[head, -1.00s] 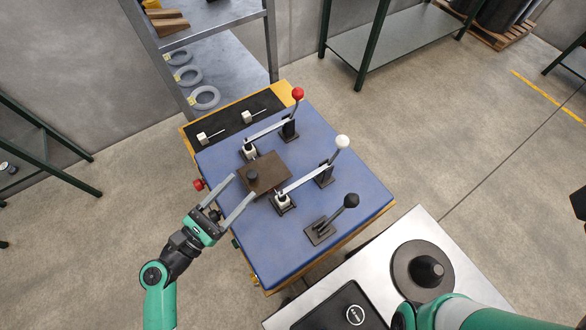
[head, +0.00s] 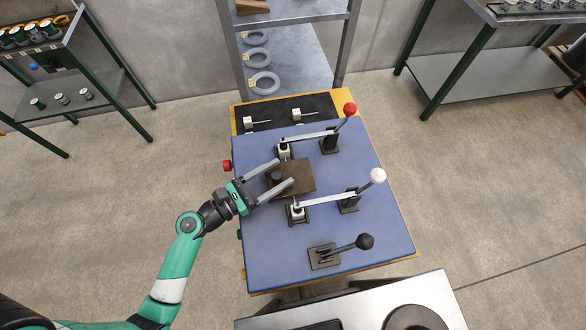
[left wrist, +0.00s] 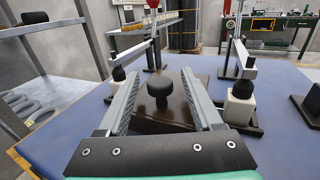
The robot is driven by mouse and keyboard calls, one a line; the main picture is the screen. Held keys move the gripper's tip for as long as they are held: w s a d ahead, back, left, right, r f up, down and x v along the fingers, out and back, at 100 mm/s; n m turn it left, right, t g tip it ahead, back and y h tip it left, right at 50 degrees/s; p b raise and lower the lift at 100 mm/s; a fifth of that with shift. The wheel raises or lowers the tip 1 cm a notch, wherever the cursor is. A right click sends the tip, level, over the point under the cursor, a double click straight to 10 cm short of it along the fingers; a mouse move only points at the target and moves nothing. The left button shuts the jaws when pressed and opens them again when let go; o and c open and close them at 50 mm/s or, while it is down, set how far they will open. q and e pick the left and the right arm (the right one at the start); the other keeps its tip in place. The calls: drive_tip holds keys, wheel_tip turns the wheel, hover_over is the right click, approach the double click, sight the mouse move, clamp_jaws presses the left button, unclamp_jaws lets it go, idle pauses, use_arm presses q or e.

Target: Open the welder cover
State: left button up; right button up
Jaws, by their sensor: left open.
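The welder cover (head: 304,179) is a flat brown square plate with a dark round knob (head: 277,177) on it, lying on the blue machine top (head: 275,235). In the left wrist view the cover (left wrist: 178,118) and the upright knob (left wrist: 160,90) show straight ahead. My left gripper (head: 285,173) is open, with its two fingers reaching over the plate, one on each side of the knob. The fingers stand apart from the knob. My right gripper is not in view.
Lever clamps with a red ball (head: 350,109) and a white ball (head: 377,176) flank the cover. A black-knobbed lever (head: 364,241) stands nearer. A red button (head: 227,166) is at the left edge. A grey shelf (head: 290,75) with rings stands behind.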

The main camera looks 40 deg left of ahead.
use_arm(q)
drive_tip(key=shift+w, duration=0.2)
drive_tip(key=shift+s, duration=0.15)
drive_tip(key=shift+c, duration=0.5)
clamp_jaws()
idle(0.7)
